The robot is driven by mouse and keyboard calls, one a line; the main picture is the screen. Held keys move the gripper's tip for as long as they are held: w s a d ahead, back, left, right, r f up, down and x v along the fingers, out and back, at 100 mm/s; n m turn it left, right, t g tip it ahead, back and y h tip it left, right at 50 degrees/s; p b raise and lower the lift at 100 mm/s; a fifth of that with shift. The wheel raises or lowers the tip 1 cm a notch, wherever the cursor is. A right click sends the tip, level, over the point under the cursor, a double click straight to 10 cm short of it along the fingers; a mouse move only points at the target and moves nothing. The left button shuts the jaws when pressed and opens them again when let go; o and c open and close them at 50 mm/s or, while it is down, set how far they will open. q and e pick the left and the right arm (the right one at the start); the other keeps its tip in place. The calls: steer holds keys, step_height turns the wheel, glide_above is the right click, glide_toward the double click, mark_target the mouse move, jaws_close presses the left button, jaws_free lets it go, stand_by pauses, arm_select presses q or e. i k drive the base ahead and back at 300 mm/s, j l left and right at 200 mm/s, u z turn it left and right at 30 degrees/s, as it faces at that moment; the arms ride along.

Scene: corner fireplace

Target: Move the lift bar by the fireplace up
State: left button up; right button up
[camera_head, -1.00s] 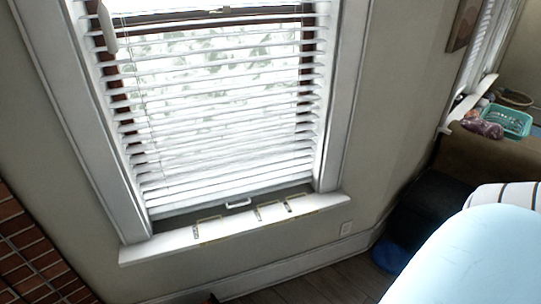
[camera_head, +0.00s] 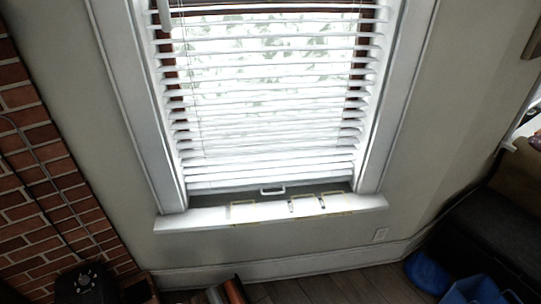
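The lift bar (camera_head: 273,191) is a small white handle at the bottom middle of the white window blind (camera_head: 262,120). The blind hangs nearly down to the sill, with a narrow dark gap under its bottom rail. Red-brown brick of the fireplace (camera_head: 40,170) stands to the left of the window. Neither of my grippers shows in the head view, and nothing is seen touching the bar.
The white window sill (camera_head: 190,219) carries several small yellowish wire-like frames (camera_head: 243,209). Bare wood floor (camera_head: 340,287) lies below. A black object (camera_head: 85,282) is at the bottom left. Blue items (camera_head: 428,272) and dark furniture (camera_head: 495,240) are at the right.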

mark_target(343, 178)
steer(key=i+l+u, duration=0.1)
steer(key=i+l, duration=0.2)
steer(key=i, duration=0.15)
steer(key=i+l+u, duration=0.15)
steer(key=i+l, duration=0.2)
steer(key=i, duration=0.15)
